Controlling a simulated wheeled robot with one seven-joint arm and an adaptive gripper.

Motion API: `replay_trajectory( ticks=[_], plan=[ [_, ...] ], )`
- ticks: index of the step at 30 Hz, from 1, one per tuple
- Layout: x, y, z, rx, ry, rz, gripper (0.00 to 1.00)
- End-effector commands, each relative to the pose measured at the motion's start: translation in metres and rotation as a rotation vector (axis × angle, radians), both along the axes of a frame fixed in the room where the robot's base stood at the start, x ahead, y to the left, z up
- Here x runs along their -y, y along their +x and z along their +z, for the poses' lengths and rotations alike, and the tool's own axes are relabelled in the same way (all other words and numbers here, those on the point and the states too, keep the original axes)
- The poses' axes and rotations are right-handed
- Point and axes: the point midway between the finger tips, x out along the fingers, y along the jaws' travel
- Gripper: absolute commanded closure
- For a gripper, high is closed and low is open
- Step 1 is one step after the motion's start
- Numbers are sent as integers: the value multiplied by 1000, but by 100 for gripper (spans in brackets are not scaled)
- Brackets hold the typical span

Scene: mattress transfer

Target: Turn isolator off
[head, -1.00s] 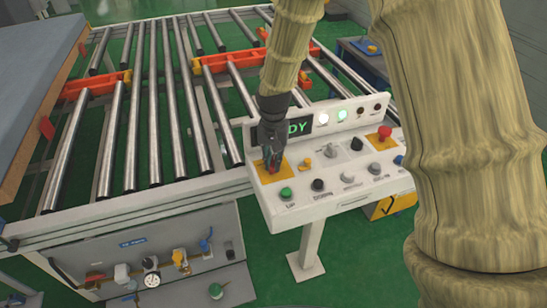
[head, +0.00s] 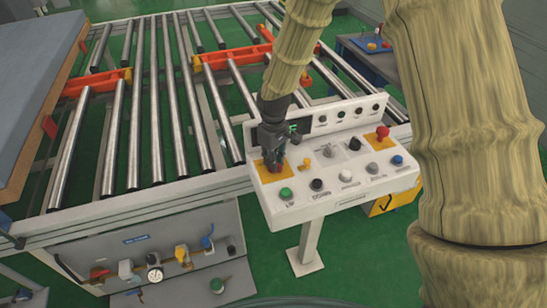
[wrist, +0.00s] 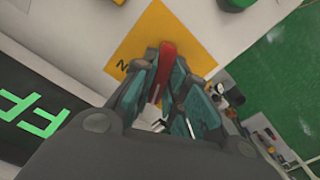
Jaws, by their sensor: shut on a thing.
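The isolator is a red handle (wrist: 168,58) on a yellow square plate (wrist: 158,32) on the white control panel. In the head view the yellow plate (head: 262,168) is at the panel's left end, and my gripper hides most of the handle. My gripper (wrist: 166,82) is shut on the red handle, with a finger on each side of it. In the head view my gripper (head: 277,157) reaches down onto the plate from above. The green display (wrist: 32,115) beside it shows letters ending in "FF" in the wrist view.
The panel carries several buttons and knobs, including a green button (head: 285,194), a yellow key-like knob (head: 305,165) and a red mushroom button (head: 382,132). The indicator lamps (head: 340,114) are dark. A roller conveyor (head: 150,110) lies behind, with a mattress (head: 35,70) at far left.

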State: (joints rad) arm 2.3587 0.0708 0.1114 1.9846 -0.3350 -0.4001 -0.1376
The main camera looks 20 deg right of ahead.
Motion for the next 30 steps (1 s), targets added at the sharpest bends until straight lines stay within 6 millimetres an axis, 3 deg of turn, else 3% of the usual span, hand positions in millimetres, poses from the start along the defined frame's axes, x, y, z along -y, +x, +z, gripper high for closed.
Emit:
replay_trajectory(
  ticks=[15, 30],
  plan=[
    [1, 1, 1, 1, 0, 311, 100],
    [1, 1, 1, 2, -1, 359, 100]
  ],
)
